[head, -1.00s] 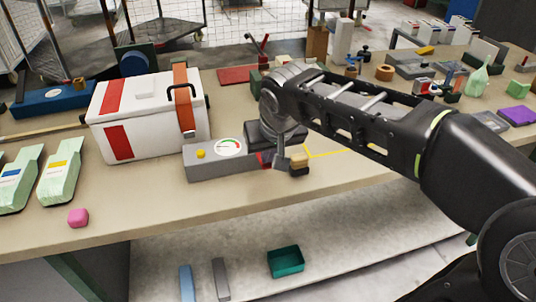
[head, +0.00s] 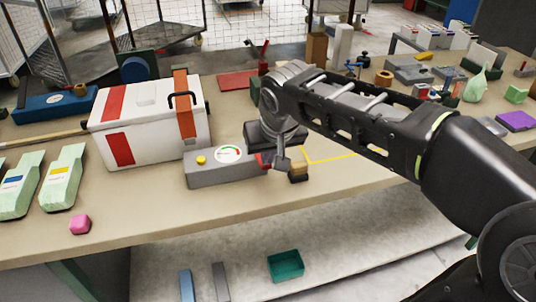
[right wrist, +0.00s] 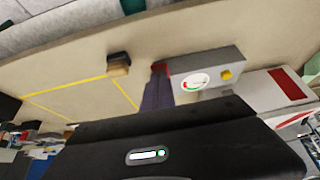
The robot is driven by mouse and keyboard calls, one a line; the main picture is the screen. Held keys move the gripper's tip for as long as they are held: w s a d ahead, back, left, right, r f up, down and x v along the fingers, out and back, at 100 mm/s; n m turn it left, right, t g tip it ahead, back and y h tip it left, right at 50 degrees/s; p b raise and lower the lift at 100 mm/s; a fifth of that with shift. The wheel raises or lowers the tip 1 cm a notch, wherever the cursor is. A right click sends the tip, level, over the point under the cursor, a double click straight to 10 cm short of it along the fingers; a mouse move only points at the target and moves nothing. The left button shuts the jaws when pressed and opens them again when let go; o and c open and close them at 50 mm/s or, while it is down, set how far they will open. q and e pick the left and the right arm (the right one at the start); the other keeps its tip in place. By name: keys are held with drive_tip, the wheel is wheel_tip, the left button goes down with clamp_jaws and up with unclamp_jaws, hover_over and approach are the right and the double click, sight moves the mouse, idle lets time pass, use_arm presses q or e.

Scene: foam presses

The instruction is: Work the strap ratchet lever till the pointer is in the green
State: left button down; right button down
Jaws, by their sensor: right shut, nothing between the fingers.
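A grey box (head: 222,172) with a round dial (head: 228,154) and a yellow button (head: 201,160) stands on the bench, right of the white cooler. The dial has green and red zones; its pointer is too small to read surely. A red lever part (head: 265,160) shows at the box's right end. My right gripper (head: 273,165) is shut and empty, fingers down at that end. In the right wrist view the dial (right wrist: 195,82) is clear, and the fingertips (right wrist: 158,80) are at the red part (right wrist: 160,67); contact cannot be told. My left gripper is out of view.
The white cooler (head: 140,115) with red stripes and an orange strap (head: 184,105) stands close left of the box. A tan and black block (head: 299,170) sits just right of my fingers. The bench front is mostly clear.

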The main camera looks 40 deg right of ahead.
drive_tip(key=shift+r+p, duration=0.35)
drive_tip(key=shift+r, duration=0.15)
drive_tip(key=r+p, duration=0.2)
drive_tip(key=shift+w+d+r, duration=0.1)
drive_tip(key=shift+w+r, duration=0.25)
drive_tip(key=shift+r, duration=0.05)
drive_tip(key=w+v, duration=0.1)
drive_tip(key=v, duration=0.9)
drive_tip(key=shift+d+r, duration=0.15)
drive_tip(key=shift+r, duration=0.05)
